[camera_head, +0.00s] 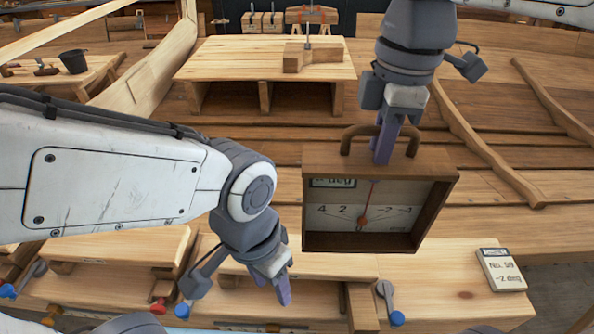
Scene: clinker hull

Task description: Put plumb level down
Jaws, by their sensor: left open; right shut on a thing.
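The plumb level (376,211) is a brown wooden box with a handle on top. Its white dial carries numbers and a red needle that points nearly straight up, and a small green-tinted label reads "deg". My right gripper (384,150) is shut on the level's handle and holds the box upright over the planking and the front bench. My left gripper (275,290) is open and empty at lower left of the level, above the front bench. The level's back and underside are hidden.
Clamps with blue and red ends sit along the bench. A wooden platform (265,60) with a clamped block stands behind. Curved ribs cross the planking at right.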

